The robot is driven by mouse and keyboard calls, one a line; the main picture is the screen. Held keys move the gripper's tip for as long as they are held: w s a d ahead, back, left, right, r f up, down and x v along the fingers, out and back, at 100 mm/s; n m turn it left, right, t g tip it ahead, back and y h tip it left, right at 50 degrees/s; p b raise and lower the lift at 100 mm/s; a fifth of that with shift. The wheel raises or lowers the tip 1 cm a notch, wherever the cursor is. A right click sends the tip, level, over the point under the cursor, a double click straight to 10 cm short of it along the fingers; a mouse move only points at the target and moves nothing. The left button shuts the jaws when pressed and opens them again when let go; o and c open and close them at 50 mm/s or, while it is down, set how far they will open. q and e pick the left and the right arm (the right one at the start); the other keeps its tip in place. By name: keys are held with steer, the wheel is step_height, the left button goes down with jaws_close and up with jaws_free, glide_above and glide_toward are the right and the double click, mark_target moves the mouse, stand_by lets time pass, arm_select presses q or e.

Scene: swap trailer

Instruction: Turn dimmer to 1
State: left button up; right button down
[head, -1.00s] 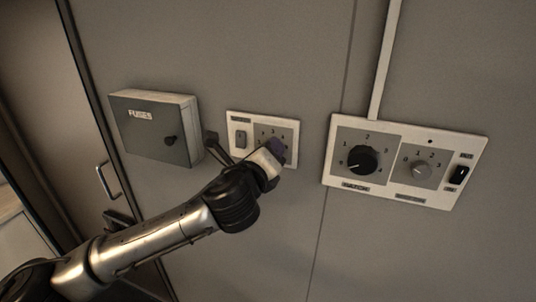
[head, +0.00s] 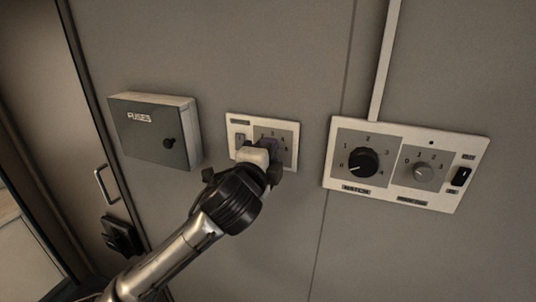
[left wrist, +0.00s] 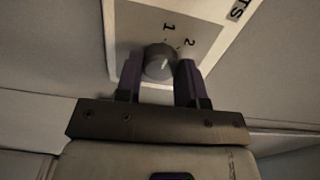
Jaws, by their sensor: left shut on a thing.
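The dimmer knob (left wrist: 160,62) is a round grey knob on a light panel, with the digits 1 and 2 beside it in the left wrist view. My left gripper (left wrist: 159,78) has its two dark purple fingers on either side of the knob, shut on it. I cannot read the knob's pointer surely. In the head view my left gripper (head: 270,160) is against the middle wall panel (head: 236,121) and hides the knob and part of the scale. My right gripper is not in view.
A grey fuse box (head: 150,128) is on the wall to the left. A panel (head: 401,135) to the right carries a large black knob (head: 362,162), a small grey knob (head: 423,172) and a black switch (head: 460,177). The wall below is clear.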

arm_select(q)
steer(key=shift+n, duration=0.6)
steer(key=o, duration=0.9)
steer(key=shift+s, duration=0.1)
steer(key=b+v, duration=0.4)
steer(key=v, duration=0.9)
steer(key=shift+s+a, duration=0.15)
steer(key=shift+s, duration=0.2)
